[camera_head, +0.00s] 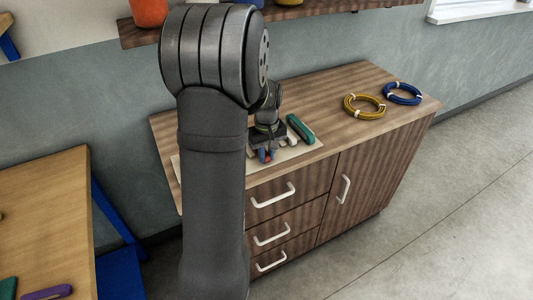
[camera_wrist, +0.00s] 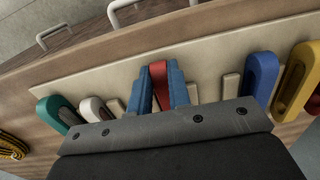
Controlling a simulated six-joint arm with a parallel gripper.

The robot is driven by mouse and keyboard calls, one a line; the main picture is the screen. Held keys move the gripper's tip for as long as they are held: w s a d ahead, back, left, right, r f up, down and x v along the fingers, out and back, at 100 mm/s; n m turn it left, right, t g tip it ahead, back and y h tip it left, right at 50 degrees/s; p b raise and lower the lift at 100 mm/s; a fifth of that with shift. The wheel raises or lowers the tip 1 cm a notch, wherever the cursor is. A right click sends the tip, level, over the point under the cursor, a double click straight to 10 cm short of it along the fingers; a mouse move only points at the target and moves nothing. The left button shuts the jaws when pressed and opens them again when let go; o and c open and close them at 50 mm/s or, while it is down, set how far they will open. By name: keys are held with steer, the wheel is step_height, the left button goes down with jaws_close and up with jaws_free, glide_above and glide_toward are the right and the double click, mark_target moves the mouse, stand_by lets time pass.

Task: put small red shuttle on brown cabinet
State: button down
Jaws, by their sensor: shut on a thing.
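The small red shuttle (camera_wrist: 158,73) is between the blue fingertips of my gripper (camera_wrist: 160,82) in the wrist view. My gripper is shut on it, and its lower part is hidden. In the head view my gripper (camera_head: 265,155) is low over the pale board at the front of the brown cabinet (camera_head: 333,88), with a trace of red at the fingertips. I cannot tell whether the shuttle touches the board.
The pale board (camera_wrist: 208,62) carries a green shuttle (camera_wrist: 52,112), a white one (camera_wrist: 93,109), a blue one (camera_wrist: 262,72) and a yellow one (camera_wrist: 291,76). Yellow (camera_head: 364,106) and blue (camera_head: 403,93) coils lie at the cabinet's right. A shelf (camera_head: 303,10) hangs above.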

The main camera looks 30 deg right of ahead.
steer(key=shift+f, duration=0.1)
steer(key=c, duration=1.3)
jaws_free()
steer(key=shift+c, duration=0.2)
step_height(320, 180, up, 12)
step_height(320, 180, down, 12)
steer(key=shift+r, duration=1.9)
steer(key=shift+f, duration=0.1)
